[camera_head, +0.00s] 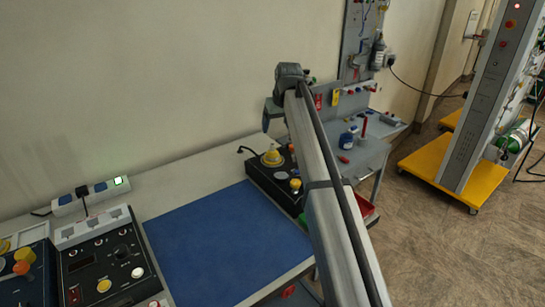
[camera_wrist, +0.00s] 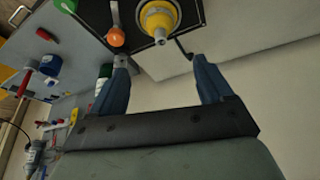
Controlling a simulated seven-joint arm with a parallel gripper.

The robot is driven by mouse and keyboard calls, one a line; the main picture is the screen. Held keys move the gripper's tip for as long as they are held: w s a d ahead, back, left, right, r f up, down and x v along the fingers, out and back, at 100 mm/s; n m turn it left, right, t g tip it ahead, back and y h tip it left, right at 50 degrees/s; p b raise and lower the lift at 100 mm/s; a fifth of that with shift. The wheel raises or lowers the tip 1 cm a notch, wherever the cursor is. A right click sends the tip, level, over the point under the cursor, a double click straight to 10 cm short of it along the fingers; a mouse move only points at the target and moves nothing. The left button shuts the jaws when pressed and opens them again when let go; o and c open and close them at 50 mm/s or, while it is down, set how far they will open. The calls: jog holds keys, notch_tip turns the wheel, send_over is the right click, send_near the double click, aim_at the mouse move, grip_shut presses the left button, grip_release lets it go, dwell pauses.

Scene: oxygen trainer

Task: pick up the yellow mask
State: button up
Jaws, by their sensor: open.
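The yellow mask (camera_head: 271,157) sits on top of a black box (camera_head: 262,177) at the far right end of the bench. My gripper (camera_wrist: 158,62) is open and empty. Its two blue-grey fingers point toward the mask but stay apart from it, and the mask lies beyond the gap between the tips. In the head view my arm crosses the right part of the box, and the fingertips are hard to make out.
An orange knob (camera_wrist: 115,37) stands on the box beside the mask. A blue mat (camera_head: 205,245) covers the bench front, clear of objects. A control panel (camera_head: 100,262) and a power strip (camera_head: 90,195) are at left.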

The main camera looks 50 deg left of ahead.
aim_at(273, 144)
jog(key=x, duration=0.8)
jog(key=shift+x, duration=2.75)
jog(key=shift+s, duration=0.2)
jog(key=shift+d, duration=0.1)
jog(key=c, duration=1.1)
